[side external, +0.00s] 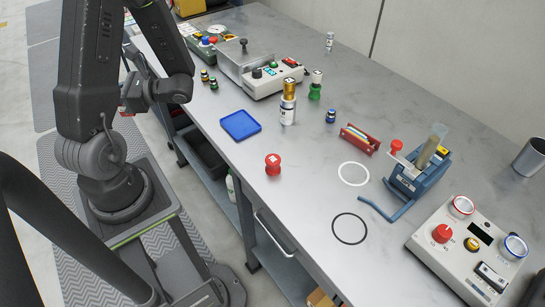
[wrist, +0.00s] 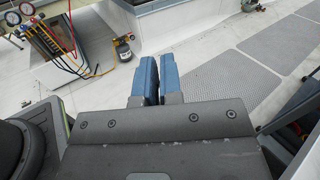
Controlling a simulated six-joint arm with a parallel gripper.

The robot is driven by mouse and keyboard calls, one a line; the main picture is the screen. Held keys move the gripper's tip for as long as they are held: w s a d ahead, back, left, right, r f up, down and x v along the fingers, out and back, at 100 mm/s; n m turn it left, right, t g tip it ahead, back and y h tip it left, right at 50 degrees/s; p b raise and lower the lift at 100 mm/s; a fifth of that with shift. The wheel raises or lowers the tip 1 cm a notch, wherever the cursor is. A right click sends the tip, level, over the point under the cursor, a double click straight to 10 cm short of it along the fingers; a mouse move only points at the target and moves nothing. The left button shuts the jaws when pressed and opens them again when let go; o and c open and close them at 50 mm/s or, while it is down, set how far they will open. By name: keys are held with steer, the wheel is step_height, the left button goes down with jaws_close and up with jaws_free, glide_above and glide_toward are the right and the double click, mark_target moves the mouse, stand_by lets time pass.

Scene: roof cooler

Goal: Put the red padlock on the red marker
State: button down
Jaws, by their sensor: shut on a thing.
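My gripper (wrist: 157,80) shows two blue fingers close together in the wrist view, with a narrow gap. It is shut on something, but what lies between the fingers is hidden. In the side view my gripper (side external: 130,102) hangs off the left side of the bench, and a small red patch shows by it, too small to identify. A red-rimmed round spot (side external: 461,207) is on the control box at right, perhaps the red marker.
The bench carries a blue tray (side external: 240,125), a white ring (side external: 353,174), a black ring (side external: 349,228), a blue vise (side external: 415,178), a red holder (side external: 360,139) and a control box (side external: 480,262). Several small bottles stand further back. The bench around the rings is mostly clear.

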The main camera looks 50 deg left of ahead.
steer(key=w+d+n+h, duration=0.3)
steer(key=d+n+h, duration=0.4)
steer(key=d+h, duration=0.25)
steer(key=w+d+n+h, duration=0.3)
steer(key=d+n+h, duration=0.3)
steer(key=d+h, duration=0.4)
steer(key=w+d+r+n+t+h, duration=0.2)
steer(key=w+r+n+t+h, duration=0.25)
steer(key=w+t, duration=0.3)
steer(key=w+d+r+n+t+h, duration=0.1)
steer(key=w+r+n+t+h, duration=0.3)
steer(key=w+n+t, duration=0.3)
steer(key=m, duration=0.1)
glide_above(276, 163)
steer(key=shift+t, duration=0.25)
steer(key=shift+f, duration=5.55)
steer(key=shift+f, duration=0.1)
steer(key=c, duration=1.3)
jaws_free()
